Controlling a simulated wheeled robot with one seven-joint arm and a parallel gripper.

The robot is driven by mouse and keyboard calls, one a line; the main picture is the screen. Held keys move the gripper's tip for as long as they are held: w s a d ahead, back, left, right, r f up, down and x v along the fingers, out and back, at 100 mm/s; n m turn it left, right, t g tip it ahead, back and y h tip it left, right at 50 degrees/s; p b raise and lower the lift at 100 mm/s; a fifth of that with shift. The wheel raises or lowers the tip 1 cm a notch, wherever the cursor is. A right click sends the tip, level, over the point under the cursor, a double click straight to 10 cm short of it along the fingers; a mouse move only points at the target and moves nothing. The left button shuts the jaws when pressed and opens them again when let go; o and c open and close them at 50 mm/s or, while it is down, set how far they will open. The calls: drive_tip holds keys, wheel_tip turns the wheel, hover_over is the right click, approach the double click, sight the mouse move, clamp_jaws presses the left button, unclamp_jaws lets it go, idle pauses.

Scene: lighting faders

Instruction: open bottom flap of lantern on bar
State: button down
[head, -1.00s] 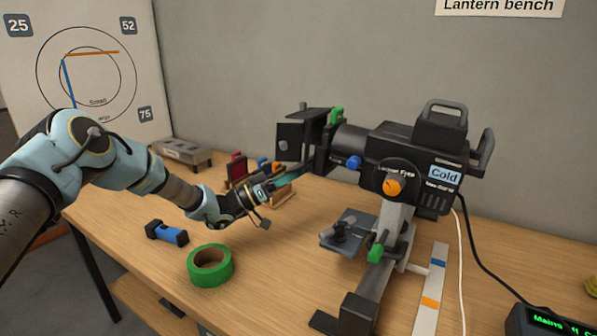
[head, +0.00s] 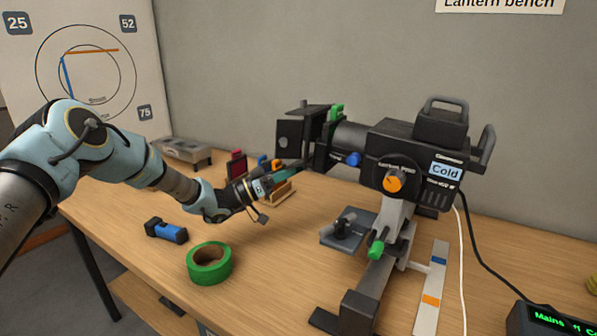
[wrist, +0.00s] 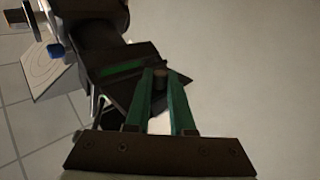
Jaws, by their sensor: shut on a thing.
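The black lantern (head: 405,165) stands on its mount at the right of the bench, with its barn-door flaps at its left, front end. A side flap (head: 290,142) stands out toward the left. My gripper (head: 302,164) is just below and beside the front end, coming from the left. In the wrist view, my gripper's green fingers (wrist: 160,82) converge and are shut on a small dark knob (wrist: 160,76) at the edge of a dark flap (wrist: 130,75). The fingers partly hide the flap's edge, and its exact angle is hard to tell.
A green tape roll (head: 209,264) and a blue-black torch (head: 167,231) lie on the bench at the left front. A rack of coloured pieces (head: 268,187) stands behind my gripper. A striped strip (head: 431,290) lies at right.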

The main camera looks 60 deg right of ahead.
sight(310, 155)
drive_tip(key=shift+w+r+m+y+b, duration=0.15)
drive_tip(key=shift+m+y+b, duration=0.2)
drive_tip(key=shift+m+b, duration=0.2)
drive_tip(key=shift+w+r+m+y+b, duration=0.1)
drive_tip(key=shift+w+m+y+b, duration=0.05)
drive_tip(key=shift+m+y+b, duration=0.3)
drive_tip(key=shift+w+r+m+t+y+b, duration=0.15)
drive_tip(key=shift+r+m+t+y+b, duration=0.3)
drive_tip(key=shift+m, duration=0.25)
drive_tip(key=shift+w+r+m+t+y, duration=0.2)
drive_tip(key=shift+r+m+t+y, duration=0.6)
drive_tip(key=shift+m, duration=0.3)
drive_tip(key=shift+w+r+m+t+y, duration=0.1)
drive_tip(key=shift+r+m+t+y, duration=0.25)
drive_tip(key=shift+m+t, duration=0.25)
drive_tip(key=c, duration=0.8)
unclamp_jaws()
